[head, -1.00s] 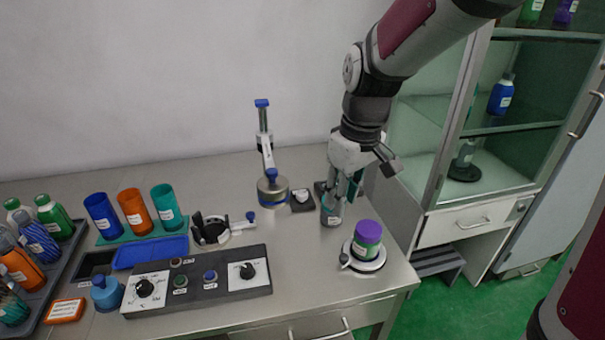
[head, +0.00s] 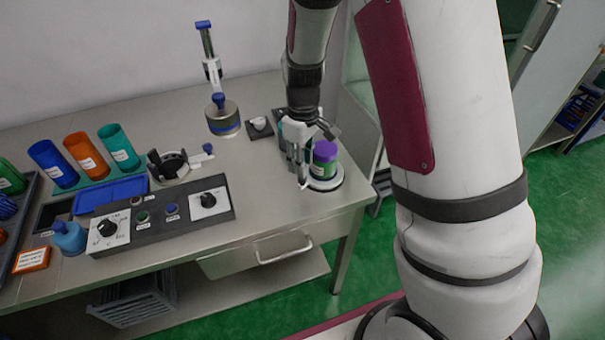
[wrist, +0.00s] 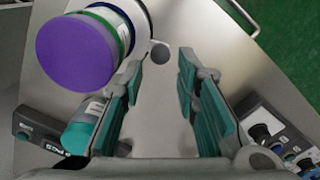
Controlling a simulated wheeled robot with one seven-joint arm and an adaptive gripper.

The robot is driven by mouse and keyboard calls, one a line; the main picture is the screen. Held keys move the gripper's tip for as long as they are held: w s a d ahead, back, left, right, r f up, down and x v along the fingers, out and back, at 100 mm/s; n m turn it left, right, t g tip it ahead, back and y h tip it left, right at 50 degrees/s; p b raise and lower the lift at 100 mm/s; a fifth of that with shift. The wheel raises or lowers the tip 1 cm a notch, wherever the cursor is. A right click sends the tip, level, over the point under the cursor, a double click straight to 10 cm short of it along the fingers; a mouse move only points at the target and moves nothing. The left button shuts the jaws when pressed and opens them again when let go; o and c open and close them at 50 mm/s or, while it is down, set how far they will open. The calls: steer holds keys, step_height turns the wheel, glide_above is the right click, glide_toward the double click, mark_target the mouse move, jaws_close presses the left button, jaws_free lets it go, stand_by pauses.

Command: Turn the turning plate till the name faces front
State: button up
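The turning plate (head: 330,184) is a pale disc near the table's right end. A green bottle with a purple cap (head: 325,149) stands upright on it. In the wrist view the purple cap (wrist: 72,52) is at upper left, and the plate's small grey knob (wrist: 160,52) lies just ahead, between the fingertip lines. My gripper (head: 301,172) is just left of the bottle, pointing down. Its teal-padded fingers (wrist: 161,72) are apart with nothing held between them.
A teal container (wrist: 82,134) stands behind the gripper. A steel pot with a blue-handled lever (head: 223,118), a black clamp ring (head: 170,166) and a control box with knobs (head: 160,214) are to the left. The table's front edge is close to the plate.

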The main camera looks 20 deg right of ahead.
steer(key=shift+f, duration=2.65)
jaws_close()
